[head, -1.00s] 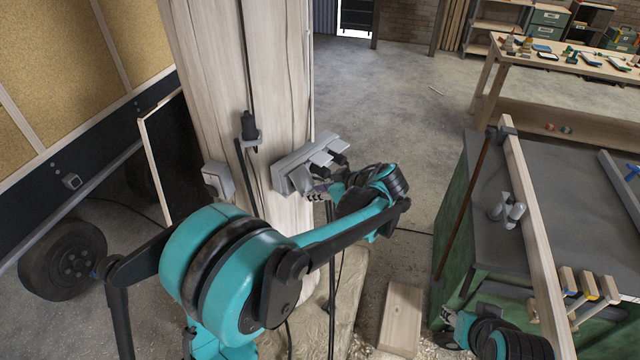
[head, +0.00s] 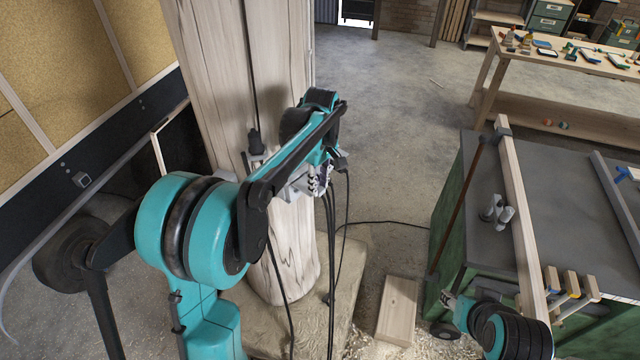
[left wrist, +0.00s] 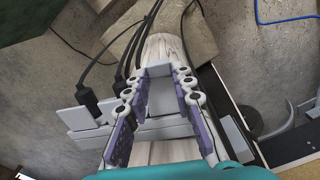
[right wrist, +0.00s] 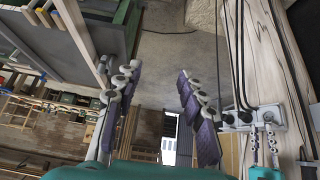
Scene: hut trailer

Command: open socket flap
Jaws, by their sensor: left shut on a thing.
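The grey socket strip (left wrist: 135,132) is fixed across a pale wooden post (head: 235,70). Black plugs (left wrist: 88,98) with cables sit in one part of it. My left gripper (left wrist: 158,85) has its purple-padded fingers on either side of a grey socket flap (left wrist: 161,98) and is shut on it. I cannot tell how far the flap is tilted. In the head view my left forearm and gripper (head: 318,182) hide most of the strip. My right gripper (right wrist: 157,72) is open and empty, away from the post. The strip also shows in the right wrist view (right wrist: 238,122).
Black cables (head: 332,235) hang below the strip in front of the post. A wooden block (head: 398,310) lies on the floor. A green workbench (head: 560,200) with a long plank stands at the right. The floor between post and bench is mostly clear.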

